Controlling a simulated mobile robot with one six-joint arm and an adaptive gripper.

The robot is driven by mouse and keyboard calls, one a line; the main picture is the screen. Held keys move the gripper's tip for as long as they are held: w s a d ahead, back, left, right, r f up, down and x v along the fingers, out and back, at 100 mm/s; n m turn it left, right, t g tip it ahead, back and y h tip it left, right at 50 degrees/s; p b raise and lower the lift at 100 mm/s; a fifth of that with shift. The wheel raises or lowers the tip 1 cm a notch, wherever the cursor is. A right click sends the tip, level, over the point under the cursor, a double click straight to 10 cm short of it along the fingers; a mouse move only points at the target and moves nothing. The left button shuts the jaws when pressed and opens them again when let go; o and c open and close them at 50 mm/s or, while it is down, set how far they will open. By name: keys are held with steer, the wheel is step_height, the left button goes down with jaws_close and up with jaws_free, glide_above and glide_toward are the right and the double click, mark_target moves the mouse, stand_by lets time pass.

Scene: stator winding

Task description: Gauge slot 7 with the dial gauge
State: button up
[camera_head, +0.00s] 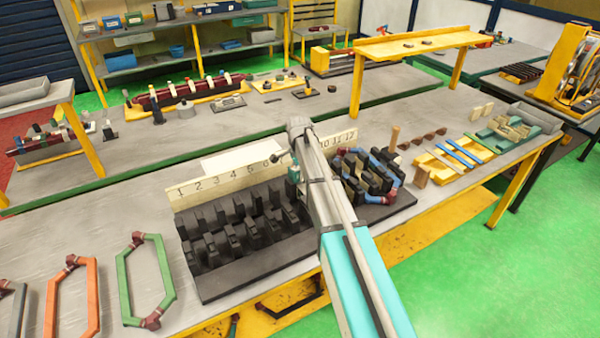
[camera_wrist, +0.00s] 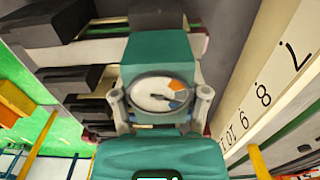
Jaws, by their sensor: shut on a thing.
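The stator block (camera_head: 222,284) is a dark base with rows of black teeth, under a cream number strip (camera_head: 215,187) numbered 1 to 12. My arm hides the numbers around 7 to 9 in the head view. In the wrist view, the strip (camera_wrist: 268,95) shows 7, 8, 9 and 10 on the right. My gripper (camera_wrist: 160,104) is shut on the teal dial gauge (camera_wrist: 152,50), whose round white face points toward the wrist camera. The gauge is over the teeth near the strip. Its tip is hidden, so I cannot tell whether it is in slot 7.
Blue and dark red coils (camera_head: 372,190) fill the block's right-hand slots. Green (camera_head: 124,290) and orange (camera_head: 50,300) coils lie at the left. A yellow tray (camera_head: 440,175) and wooden pieces stand on the right. A yellow raised shelf (camera_head: 415,42) stands behind.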

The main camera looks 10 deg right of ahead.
steer(key=shift+f, duration=0.1)
steer(key=o, duration=1.2)
stand_by(0.4)
